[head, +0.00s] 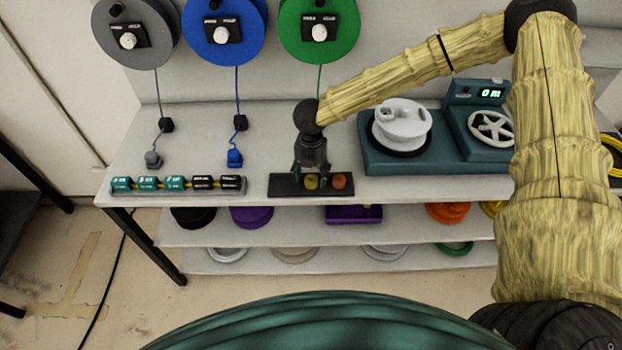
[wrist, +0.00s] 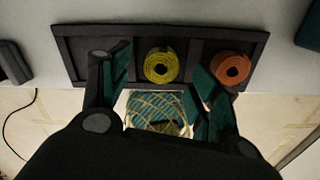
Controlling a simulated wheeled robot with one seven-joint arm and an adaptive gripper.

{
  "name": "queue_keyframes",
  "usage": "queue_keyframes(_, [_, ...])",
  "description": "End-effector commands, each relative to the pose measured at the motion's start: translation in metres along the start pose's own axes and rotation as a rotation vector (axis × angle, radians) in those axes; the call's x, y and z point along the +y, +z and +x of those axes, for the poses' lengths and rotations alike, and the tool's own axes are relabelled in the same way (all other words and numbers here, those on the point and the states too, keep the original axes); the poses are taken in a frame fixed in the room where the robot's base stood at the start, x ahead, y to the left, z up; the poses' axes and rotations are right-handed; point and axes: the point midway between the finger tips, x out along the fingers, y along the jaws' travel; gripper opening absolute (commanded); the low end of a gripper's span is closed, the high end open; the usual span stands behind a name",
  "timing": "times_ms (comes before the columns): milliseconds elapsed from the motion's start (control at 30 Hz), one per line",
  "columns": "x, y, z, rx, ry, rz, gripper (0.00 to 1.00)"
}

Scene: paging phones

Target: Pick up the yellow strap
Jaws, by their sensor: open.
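The yellow strap (head: 311,182) is a small round coil lying in the middle compartment of a dark tray (head: 283,187) near the front edge of the table. It also shows in the wrist view (wrist: 161,66), fully visible with a dark hole in its centre. My gripper (head: 311,171) is open, pointing down at the tray. In the wrist view its teal fingers (wrist: 163,78) are spread to the left and right of the yellow coil, with nothing between them in contact. I cannot tell the exact height above the tray.
An orange coil (wrist: 231,69) lies in the right compartment, close to the right finger. The left compartment looks empty. A row of labelled blocks (head: 177,184) stands to the left. A teal machine (head: 375,157) with a white spool stands to the right. Shelves lie below.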

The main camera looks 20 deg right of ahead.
Motion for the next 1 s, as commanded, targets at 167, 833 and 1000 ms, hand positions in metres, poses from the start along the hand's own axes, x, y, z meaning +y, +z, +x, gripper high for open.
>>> queue_keyframes(167, [0.0,0.0,0.015,0.0,-0.001,0.0,0.62])
queue_keyframes(833, [0.0,0.001,0.021,-0.001,0.0,-0.001,0.24])
queue_keyframes(1000, [0.0,0.001,0.02,-0.001,0.0,-0.001,0.24])
